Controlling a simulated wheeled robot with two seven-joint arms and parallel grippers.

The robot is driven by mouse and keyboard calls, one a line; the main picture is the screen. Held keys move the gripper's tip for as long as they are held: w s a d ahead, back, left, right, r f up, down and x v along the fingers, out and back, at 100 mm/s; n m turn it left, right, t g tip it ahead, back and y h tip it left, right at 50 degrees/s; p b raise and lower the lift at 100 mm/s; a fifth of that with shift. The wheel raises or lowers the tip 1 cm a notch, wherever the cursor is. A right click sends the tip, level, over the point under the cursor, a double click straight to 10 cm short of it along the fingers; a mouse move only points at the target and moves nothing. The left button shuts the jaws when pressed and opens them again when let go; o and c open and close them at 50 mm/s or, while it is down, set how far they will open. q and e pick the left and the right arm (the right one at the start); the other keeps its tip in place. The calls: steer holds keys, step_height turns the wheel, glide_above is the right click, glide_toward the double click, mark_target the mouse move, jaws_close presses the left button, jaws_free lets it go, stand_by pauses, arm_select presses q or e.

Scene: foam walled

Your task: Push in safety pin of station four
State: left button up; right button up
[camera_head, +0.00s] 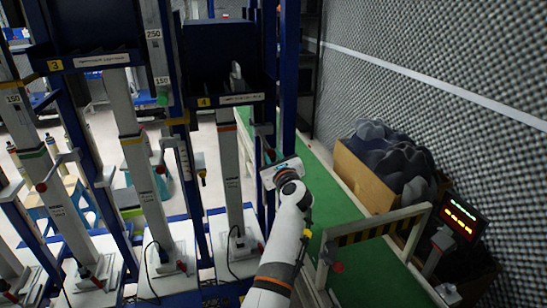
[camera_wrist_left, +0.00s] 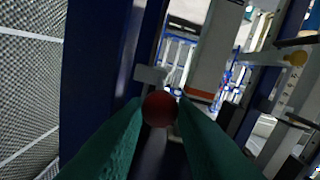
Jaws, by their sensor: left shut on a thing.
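Station four is marked by a yellow label "4" (camera_head: 203,102) on the front of its dark blue bin (camera_head: 220,55) in the head view. Its pale upright column (camera_head: 230,170) stands below the bin, beside a blue post. My left gripper (camera_head: 270,155) is at the right side of this station, at the blue post. In the left wrist view, the two teal fingers (camera_wrist_left: 160,112) are shut on the round red knob of the safety pin (camera_wrist_left: 160,108). A light bracket (camera_wrist_left: 150,75) is just behind the knob. The pin's shaft is hidden. My right gripper is not in view.
Station three, with label "3" (camera_head: 55,65), stands to the left. A wooden box (camera_head: 365,175) of dark lumps and a red-digit display (camera_head: 461,217) stand near the foam wall (camera_head: 440,60).

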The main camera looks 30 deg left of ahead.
mark_target(269, 148)
arm_select(q)
steer(key=shift+w+a+f+b, duration=0.15)
steer(key=shift+w+a+b, duration=0.1)
steer(key=shift+b, duration=0.05)
jaws_close()
steer(key=b+x, duration=0.2)
steer(key=x, duration=0.1)
steer(key=shift+w+a, duration=0.3)
steer(key=o, duration=0.7)
jaws_free()
